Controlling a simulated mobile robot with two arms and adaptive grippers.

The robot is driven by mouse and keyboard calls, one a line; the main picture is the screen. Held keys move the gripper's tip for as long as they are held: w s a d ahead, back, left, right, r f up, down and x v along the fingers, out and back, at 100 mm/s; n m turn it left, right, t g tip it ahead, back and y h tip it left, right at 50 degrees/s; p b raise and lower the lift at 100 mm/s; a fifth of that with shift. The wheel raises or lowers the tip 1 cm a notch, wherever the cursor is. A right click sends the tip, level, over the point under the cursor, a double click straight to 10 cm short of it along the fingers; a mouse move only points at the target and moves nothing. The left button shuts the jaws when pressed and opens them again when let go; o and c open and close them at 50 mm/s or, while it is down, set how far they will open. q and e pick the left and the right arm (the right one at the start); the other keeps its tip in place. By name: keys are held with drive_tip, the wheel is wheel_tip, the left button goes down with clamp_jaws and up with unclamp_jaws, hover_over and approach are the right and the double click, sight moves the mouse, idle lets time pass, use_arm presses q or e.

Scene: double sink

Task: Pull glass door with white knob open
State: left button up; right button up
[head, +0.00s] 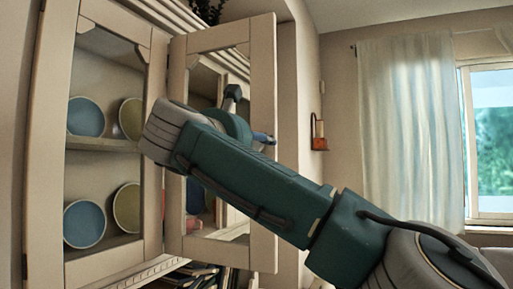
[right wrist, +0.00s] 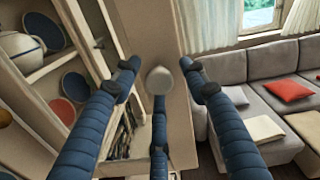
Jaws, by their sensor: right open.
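The cream-framed glass door (head: 264,90) stands at the middle left of the head view, angled beside another framed glass front. My right arm crosses in front of it and hides part of its frame. My right gripper (head: 262,138) shows only partly above the forearm, over the door's right stile. In the right wrist view, its blue fingers (right wrist: 160,84) are spread open. The white knob (right wrist: 160,79) shows between the fingertips, in front of a cream upright; contact is not clear. The knob is not visible in the head view. My left gripper is not in view.
Blue and yellow plates (head: 85,117) stand on shelves behind the left glass front (head: 48,150). Books (head: 195,275) lie below. A small red wall lamp (head: 319,143) and a curtain (head: 405,130) are to the right. The right wrist view shows a grey sofa (right wrist: 225,70).

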drive_tip(key=v, duration=1.1)
drive_tip(key=shift+f, duration=0.1)
